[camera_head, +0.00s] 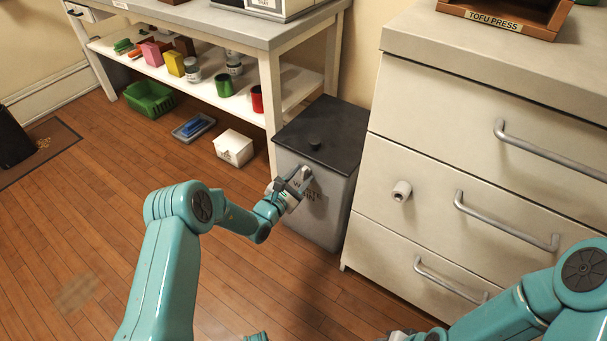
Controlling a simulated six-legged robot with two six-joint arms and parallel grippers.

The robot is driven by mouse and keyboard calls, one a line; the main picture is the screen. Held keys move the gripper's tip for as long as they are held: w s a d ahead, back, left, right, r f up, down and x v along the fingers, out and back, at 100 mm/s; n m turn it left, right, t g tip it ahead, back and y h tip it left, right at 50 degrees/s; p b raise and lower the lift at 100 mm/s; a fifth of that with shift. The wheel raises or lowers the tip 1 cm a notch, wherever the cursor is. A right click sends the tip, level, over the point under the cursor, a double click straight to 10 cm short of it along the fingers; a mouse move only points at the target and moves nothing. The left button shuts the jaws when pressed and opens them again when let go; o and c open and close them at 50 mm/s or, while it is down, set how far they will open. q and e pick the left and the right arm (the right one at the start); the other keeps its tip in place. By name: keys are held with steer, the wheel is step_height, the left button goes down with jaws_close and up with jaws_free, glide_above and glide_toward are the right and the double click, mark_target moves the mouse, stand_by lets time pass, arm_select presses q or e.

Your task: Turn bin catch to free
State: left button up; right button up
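The grey bin (329,219) with a dark lid (325,130) and a round lid knob (315,142) stands on the floor between the shelf table and the drawer unit. Its lid is down. My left gripper (301,179) is at the upper front of the bin, just below the lid's edge, and covers part of the lettering there. The bin catch cannot be made out apart from the gripper. I cannot tell whether the fingers are open or closed on it.
The drawer unit (430,160) with bar handles and a round knob (401,191) stands close on the bin's right. The shelf table (271,90) is behind left. A white box (234,147), a tray and a green basket (149,99) lie on the floor.

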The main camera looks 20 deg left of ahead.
arm_select(q)
steer(key=p+v, duration=0.3)
steer(key=v, duration=0.3)
